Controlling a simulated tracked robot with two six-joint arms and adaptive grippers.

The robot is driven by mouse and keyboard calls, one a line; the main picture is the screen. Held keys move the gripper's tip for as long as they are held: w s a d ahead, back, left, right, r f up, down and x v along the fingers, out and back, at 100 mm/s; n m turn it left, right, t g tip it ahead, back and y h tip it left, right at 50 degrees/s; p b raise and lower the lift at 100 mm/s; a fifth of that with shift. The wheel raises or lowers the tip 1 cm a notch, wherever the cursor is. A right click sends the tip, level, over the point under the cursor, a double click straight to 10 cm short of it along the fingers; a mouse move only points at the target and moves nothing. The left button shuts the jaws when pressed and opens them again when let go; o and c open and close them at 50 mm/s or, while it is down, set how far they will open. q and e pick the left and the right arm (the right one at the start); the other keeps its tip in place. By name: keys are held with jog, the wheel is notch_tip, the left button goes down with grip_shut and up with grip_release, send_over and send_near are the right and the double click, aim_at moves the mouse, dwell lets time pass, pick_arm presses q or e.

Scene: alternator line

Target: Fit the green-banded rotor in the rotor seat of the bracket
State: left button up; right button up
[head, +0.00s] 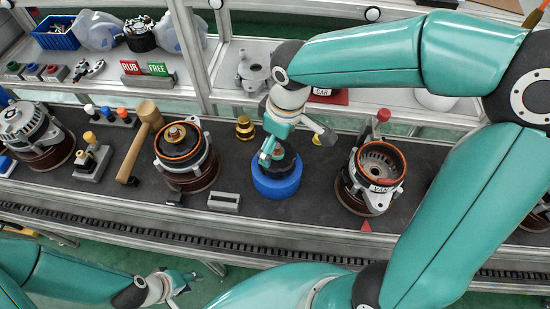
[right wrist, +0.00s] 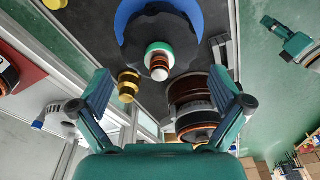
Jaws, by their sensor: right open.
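The green-banded rotor (right wrist: 158,50) stands upright on a round blue stand (head: 277,185); its dark toothed body, green band and pale shaft tip show in the right wrist view. My right gripper (head: 272,152) is above it, open, with its fingers (right wrist: 162,85) spread on either side of the shaft's line and nothing between them. In the head view the gripper partly hides the rotor. A bracket (head: 374,180) with an orange rim and a label stands to the right, its round seat open and empty. My left gripper (head: 178,283) is low in front of the bench, away from the parts; its jaws are unclear.
Left of the stand are a similar housing (head: 184,155) with parts in it, a wooden mallet (head: 143,135), a grey slotted block (head: 224,202) and a brass stepped piece (head: 245,128). A red-topped post (head: 383,116) stands behind the bracket. Bare mat lies between stand and bracket.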

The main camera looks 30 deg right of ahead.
aim_at(276, 153)
jog(key=f, duration=0.4)
jog(key=shift+w+a+f, duration=0.1)
jog(key=shift+w+f, duration=0.1)
jog(key=shift+w, duration=0.05)
jog(key=shift+c, duration=0.2)
jog(key=c, duration=1.3)
jog(key=shift+w+r, duration=0.2)
jog(key=shift+c, duration=0.4)
